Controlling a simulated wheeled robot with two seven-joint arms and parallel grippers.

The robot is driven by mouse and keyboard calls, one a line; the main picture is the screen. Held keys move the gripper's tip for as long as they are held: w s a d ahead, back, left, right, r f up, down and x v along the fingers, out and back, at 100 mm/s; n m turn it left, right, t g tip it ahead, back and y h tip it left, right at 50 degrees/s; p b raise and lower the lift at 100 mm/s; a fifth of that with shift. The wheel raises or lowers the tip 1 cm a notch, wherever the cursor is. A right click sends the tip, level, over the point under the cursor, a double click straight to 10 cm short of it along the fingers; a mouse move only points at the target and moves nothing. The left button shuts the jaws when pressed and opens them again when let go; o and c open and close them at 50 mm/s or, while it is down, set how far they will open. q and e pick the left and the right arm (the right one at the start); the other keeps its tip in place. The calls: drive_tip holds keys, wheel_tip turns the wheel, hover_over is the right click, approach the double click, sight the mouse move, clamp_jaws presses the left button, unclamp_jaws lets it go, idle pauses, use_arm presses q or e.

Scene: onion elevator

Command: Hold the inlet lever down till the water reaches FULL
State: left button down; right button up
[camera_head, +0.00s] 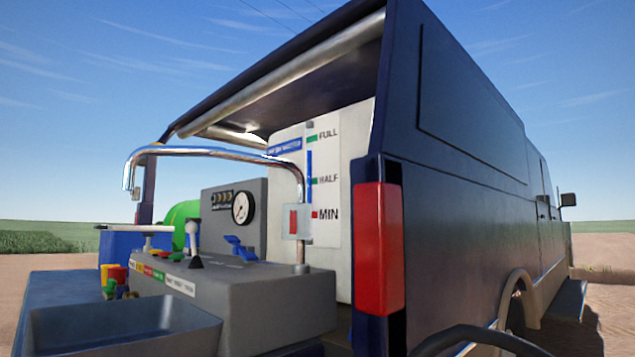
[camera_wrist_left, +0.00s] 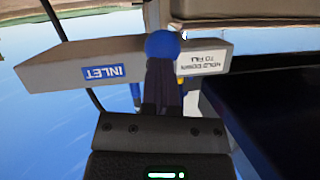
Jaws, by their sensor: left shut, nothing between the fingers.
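In the left wrist view, a grey box with a blue INLET label (camera_wrist_left: 103,73) carries a lever with a round blue knob (camera_wrist_left: 162,44). A white label (camera_wrist_left: 208,57) on the box reads HOLD DOWN TO FILL, upside down. My left gripper (camera_wrist_left: 162,75) is shut and empty, its dark fingertips at the knob in the picture; I cannot tell whether they touch. In the head view, the water gauge (camera_head: 309,170) on the white tank shows blue up to about y 150, above HALF and below FULL. Its lower part is partly hidden. Neither gripper shows in the head view.
A grey basin (camera_head: 120,325) is in front. The dark van side fills the right.

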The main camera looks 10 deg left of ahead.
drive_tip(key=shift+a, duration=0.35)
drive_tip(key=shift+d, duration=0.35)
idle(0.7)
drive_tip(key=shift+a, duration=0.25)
